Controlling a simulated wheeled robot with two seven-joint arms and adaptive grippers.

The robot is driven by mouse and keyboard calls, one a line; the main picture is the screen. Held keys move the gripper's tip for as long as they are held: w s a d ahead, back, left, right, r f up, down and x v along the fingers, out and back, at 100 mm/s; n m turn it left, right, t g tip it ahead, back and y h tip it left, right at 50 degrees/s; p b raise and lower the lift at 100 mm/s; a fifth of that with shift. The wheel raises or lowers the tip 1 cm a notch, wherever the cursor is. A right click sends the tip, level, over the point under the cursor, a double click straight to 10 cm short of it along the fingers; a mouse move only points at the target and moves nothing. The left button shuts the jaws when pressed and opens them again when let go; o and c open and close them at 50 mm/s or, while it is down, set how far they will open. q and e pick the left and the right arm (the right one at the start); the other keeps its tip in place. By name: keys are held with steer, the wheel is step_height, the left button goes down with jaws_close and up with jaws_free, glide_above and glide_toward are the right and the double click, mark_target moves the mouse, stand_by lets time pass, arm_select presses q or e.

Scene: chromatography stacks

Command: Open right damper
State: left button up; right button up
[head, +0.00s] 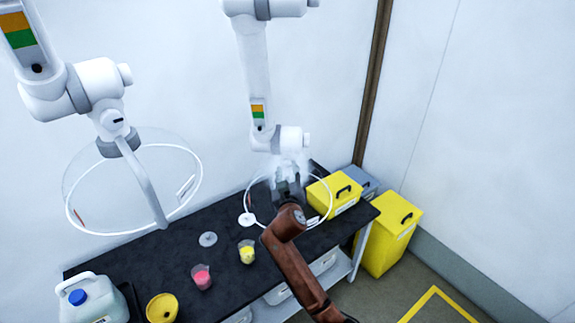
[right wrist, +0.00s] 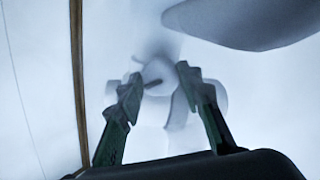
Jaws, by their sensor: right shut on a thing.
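The right extraction arm (head: 252,75) hangs from above, white with a grey joint and a clear hood (head: 322,212) with a white rim. The damper (head: 291,139) is at its lower joint, above the hood. My right gripper (head: 288,188) reaches up to just below this joint, partly veiled by white mist. The handle's exact angle is blurred. My left gripper is out of view.
The left extraction arm (head: 95,85) and its hood (head: 135,232) hang at the left. On the black bench (head: 225,280) stand a pink beaker (head: 201,278), a yellow beaker (head: 247,252), a jug (head: 95,300) and a yellow box (head: 333,192). Another yellow bin (head: 385,245) stands on the floor.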

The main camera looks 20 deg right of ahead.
steer(key=n+p, duration=0.1)
steer(key=n, duration=0.1)
steer(key=n+p, duration=0.4)
steer(key=shift+r+g+h, duration=0.3)
steer(key=shift+h, duration=0.1)
steer(key=n+p, duration=0.1)
steer(key=n, duration=0.1)
steer(key=n+p, duration=0.2)
steer(key=shift+w+a+f+h, duration=0.1)
steer(key=shift+a+h, duration=0.05)
steer(key=shift+h, duration=0.15)
steer(key=o, duration=1.2)
steer(key=shift+c, duration=0.2)
steer(key=shift+f, duration=0.1)
steer(key=v, duration=1.2)
steer(key=shift+a+r, duration=0.1)
steer(key=shift+r, duration=0.1)
